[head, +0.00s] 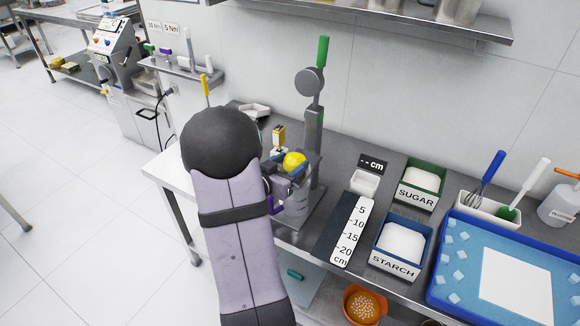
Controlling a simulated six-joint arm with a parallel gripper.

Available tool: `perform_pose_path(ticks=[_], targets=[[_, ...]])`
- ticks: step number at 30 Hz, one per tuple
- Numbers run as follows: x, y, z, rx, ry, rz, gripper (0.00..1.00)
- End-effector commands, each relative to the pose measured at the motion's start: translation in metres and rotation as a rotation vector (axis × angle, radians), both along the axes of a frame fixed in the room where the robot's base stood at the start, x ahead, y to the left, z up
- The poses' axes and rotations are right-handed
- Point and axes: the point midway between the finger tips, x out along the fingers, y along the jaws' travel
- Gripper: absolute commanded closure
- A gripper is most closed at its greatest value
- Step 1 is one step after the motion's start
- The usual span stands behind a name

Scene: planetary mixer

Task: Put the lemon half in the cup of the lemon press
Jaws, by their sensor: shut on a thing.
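The lemon half (295,161) shows as a yellow dome in the head view, in front of the lemon press. My gripper (289,171) is shut on it, partly hidden behind my dark arm. The lemon press (314,140) is a grey upright stand with a green lever (322,51) pointing up and a round grey head.
Right of the press lie a ruler board (345,230), a small white dish (365,182), a sugar bin (420,182) and a starch bin (400,245). A blue tray (443,290) is farther right. A wall shelf (400,17) hangs above. An orange bowl (364,305) sits lower down.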

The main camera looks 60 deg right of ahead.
Motion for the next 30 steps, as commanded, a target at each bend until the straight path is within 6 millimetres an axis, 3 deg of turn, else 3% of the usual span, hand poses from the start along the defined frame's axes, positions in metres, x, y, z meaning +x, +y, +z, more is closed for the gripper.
perform_pose_path(ticks=[3,17,18,20,30], targets=[[0.0,-0.0001,-0.01,0.0,0.0,0.0,0.73],[0.0001,-0.0001,-0.0156,-0.001,-0.002,-0.001,0.73],[0.0001,-0.0001,-0.0152,-0.001,-0.002,0.0,0.46],[0.0001,0.0,-0.0148,-0.001,-0.002,0.0,0.32],[0.0001,-0.0001,-0.0132,-0.001,-0.002,-0.001,0.32]])
